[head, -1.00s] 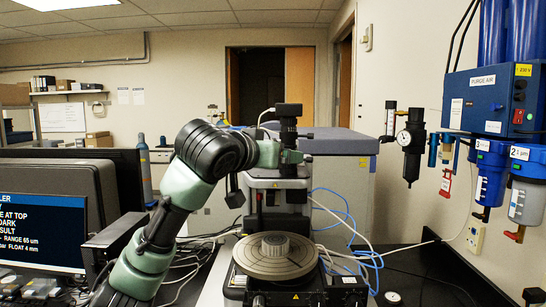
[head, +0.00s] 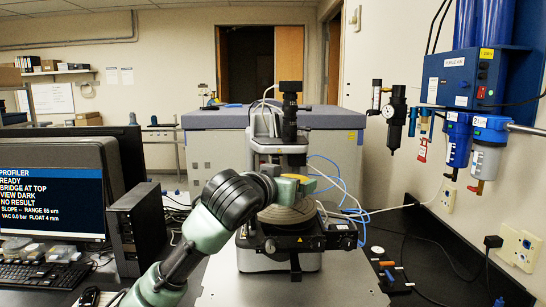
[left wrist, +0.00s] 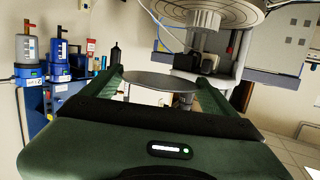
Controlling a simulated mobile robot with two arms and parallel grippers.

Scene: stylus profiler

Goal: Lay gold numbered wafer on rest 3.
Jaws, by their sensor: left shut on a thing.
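My left gripper (head: 302,181) is in front of the profiler's column, over or near its round stage (head: 285,216) in the head view. It is shut on a thin round wafer (left wrist: 160,81), held between the two green fingers in the left wrist view. The wafer looks grey there; no number can be read. A small yellow-orange patch shows between the fingers in the head view. The underside or edge of a round ringed plate shows at the top of the left wrist view (left wrist: 210,12). Rest 3 cannot be made out. My right gripper is out of view.
The profiler's column (head: 290,125) stands behind the stage. A monitor (head: 65,195) and a dark box (head: 138,228) stand left. A purge air panel (head: 490,80) hangs on the right wall. Small tools (head: 388,275) lie on the black bench right of the profiler.

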